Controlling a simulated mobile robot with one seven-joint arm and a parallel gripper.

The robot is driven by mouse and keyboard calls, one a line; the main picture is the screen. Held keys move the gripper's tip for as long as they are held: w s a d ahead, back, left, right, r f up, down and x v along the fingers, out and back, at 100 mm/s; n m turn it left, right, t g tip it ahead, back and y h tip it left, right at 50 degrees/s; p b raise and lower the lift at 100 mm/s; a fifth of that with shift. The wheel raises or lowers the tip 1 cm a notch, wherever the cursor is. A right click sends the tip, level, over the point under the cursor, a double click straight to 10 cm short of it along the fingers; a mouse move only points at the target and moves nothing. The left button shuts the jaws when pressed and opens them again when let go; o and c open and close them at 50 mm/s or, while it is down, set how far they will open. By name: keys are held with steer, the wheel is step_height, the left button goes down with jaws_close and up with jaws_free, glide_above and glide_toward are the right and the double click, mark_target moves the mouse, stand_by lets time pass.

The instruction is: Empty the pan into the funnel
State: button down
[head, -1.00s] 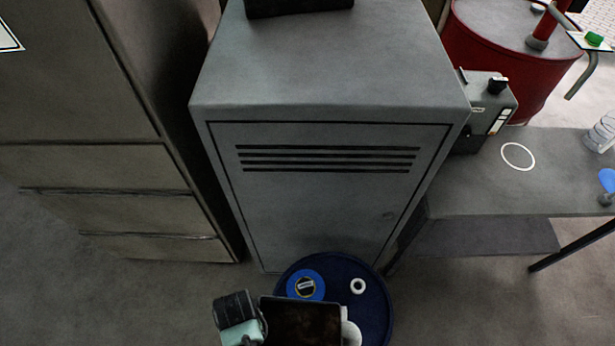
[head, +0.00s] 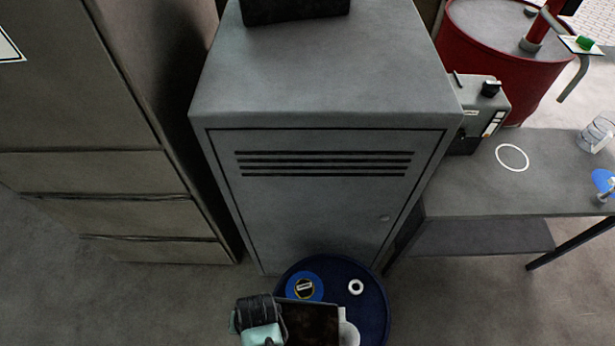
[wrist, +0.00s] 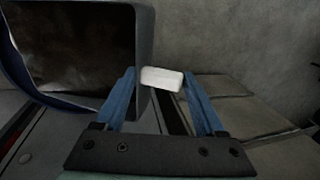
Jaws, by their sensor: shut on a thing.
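The pan (head: 312,322) is dark and rectangular, at the bottom of the head view, with a dark brown inside. In the wrist view the pan (wrist: 143,45) fills the upper left. My gripper (wrist: 161,77) has its blue fingers on both sides of a small white block beside the pan's wall, seemingly the pan's grip. In the head view my gripper's fingertips are hidden. A blue round piece with a dark centre, seemingly the funnel (head: 318,291), sits on the dark blue drum top (head: 374,305), just behind the pan. Whether the pan overlaps it is unclear.
A grey cabinet (head: 310,210) stands right behind the drum. A white ring (head: 356,287) lies on the drum top. A grey bench (head: 475,190) is on the right, with a red drum (head: 490,50) behind it. Tan drawers (head: 90,175) stand left.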

stand_by(0.4)
steer(key=shift+d+r+y+p, duration=0.25)
steer(key=shift+d+r+p, duration=0.1)
steer(key=shift+r+p, duration=0.15)
steer(key=shift+d+r+y+p, duration=0.25)
steer(key=shift+d+r+p, duration=0.1)
steer(key=shift+r, duration=0.2)
steer(key=shift+w+d+r+y+p, duration=0.1)
steer(key=shift+d+r+y+p, duration=0.6)
steer(key=shift+r, duration=0.3)
steer(key=shift+d+r+y, duration=0.5)
steer(key=shift+d+r, duration=0.4)
steer(key=shift+p, duration=0.3)
